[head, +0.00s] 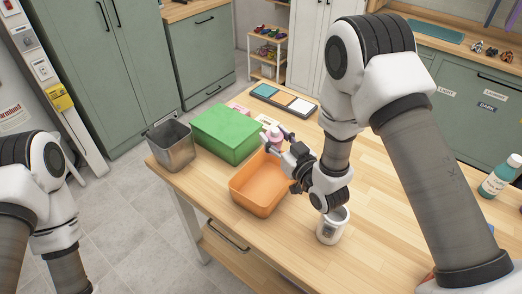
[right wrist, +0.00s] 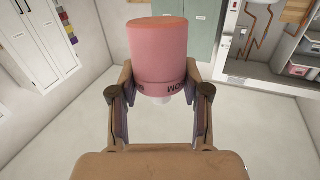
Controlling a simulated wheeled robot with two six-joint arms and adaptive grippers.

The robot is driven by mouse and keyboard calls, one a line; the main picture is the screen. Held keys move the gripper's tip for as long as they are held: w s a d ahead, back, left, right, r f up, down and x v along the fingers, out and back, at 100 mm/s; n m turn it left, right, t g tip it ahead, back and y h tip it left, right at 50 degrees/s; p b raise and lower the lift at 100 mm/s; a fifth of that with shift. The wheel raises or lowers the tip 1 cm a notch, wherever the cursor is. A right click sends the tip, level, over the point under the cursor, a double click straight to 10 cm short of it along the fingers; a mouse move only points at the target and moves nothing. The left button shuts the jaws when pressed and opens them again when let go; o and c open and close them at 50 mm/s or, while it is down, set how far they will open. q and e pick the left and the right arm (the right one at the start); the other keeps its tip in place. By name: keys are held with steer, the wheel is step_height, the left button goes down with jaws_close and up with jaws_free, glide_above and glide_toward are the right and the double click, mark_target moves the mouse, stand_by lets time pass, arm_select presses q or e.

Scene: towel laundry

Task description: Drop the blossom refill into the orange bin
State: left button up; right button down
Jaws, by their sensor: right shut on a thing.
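The blossom refill is a pink bottle (right wrist: 160,60) with dark lettering, partly readable as "OM", in the right wrist view. My right gripper (right wrist: 158,88) is shut on it, with one finger on each side.
A green box (head: 227,133) and a grey metal bin (head: 172,150) stand left of the orange bin. A white jar (head: 331,232) stands under my right arm. A sectioned tray (head: 284,100) lies behind. A teal bottle (head: 498,176) stands at far right.

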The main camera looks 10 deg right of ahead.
steer(key=shift+f+b, duration=0.2)
steer(key=shift+b, duration=0.1)
steer(key=shift+s+a+f+b, duration=0.15)
steer(key=shift+s+f+b, duration=0.4)
steer(key=shift+f+b, duration=0.25)
steer(key=f, duration=0.1)
steer(key=f+b, duration=0.2)
steer(key=shift+w+f, duration=0.25)
steer(key=shift+f, duration=0.05)
steer(key=shift+w+f, duration=0.1)
steer(key=shift+f, duration=0.1)
steer(key=shift+r, duration=0.15)
steer(key=shift+c, duration=2.3)
jaws_free()
steer(key=shift+s+r, duration=0.1)
steer(key=shift+s, duration=0.15)
steer(key=shift+w, duration=0.1)
